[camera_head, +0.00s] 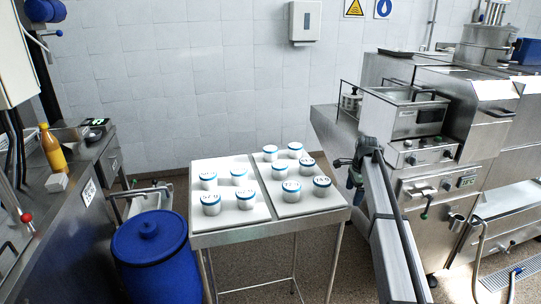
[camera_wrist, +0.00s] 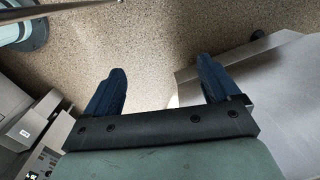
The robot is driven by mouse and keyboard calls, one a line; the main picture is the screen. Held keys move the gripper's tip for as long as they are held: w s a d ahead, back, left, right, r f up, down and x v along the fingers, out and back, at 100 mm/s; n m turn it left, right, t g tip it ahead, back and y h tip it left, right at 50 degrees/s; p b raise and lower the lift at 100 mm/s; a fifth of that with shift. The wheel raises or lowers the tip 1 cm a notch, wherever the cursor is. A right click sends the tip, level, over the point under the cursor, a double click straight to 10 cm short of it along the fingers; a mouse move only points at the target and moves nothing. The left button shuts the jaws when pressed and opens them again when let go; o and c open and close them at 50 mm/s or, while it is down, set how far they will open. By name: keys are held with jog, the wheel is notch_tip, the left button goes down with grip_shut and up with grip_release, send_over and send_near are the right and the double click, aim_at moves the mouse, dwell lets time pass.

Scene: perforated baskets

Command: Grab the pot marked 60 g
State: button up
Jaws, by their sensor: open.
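Several white pots with blue-rimmed lids stand upright on two white trays on a steel table. On the left tray (camera_head: 228,216) are a front-left pot (camera_head: 211,205), a front-right pot (camera_head: 246,201), a back-left pot (camera_head: 208,182) and a back-right pot (camera_head: 239,178). On the right tray (camera_head: 300,210) are more, including front pots (camera_head: 291,194) (camera_head: 322,190) and back pots (camera_head: 270,154) (camera_head: 295,151). The markings are too small to read surely, so I cannot tell which is 60 g. My gripper (camera_wrist: 162,70) is open and empty, right of the table in the head view (camera_head: 354,180).
A blue lidded barrel (camera_head: 150,250) stands left of the table. A steel counter (camera_head: 75,200) with a yellow bottle (camera_head: 52,150) is at the left. Steel machinery (camera_head: 440,150) fills the right side. Floor shows between my fingers in the wrist view.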

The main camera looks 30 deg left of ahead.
jog(key=s+a+r+m+y, duration=0.1)
jog(key=s+a+r, duration=0.1)
jog(key=a+r, duration=1.55)
jog(key=y, duration=0.1)
send_near(271, 149)
jog(key=shift+n, duration=0.3)
jog(key=x, duration=1)
jog(key=shift+w+a+f, duration=0.15)
jog(key=shift+a+f, duration=0.05)
jog(key=shift+f, duration=0.15)
jog(key=c, duration=1.1)
jog(key=shift+r, duration=0.15)
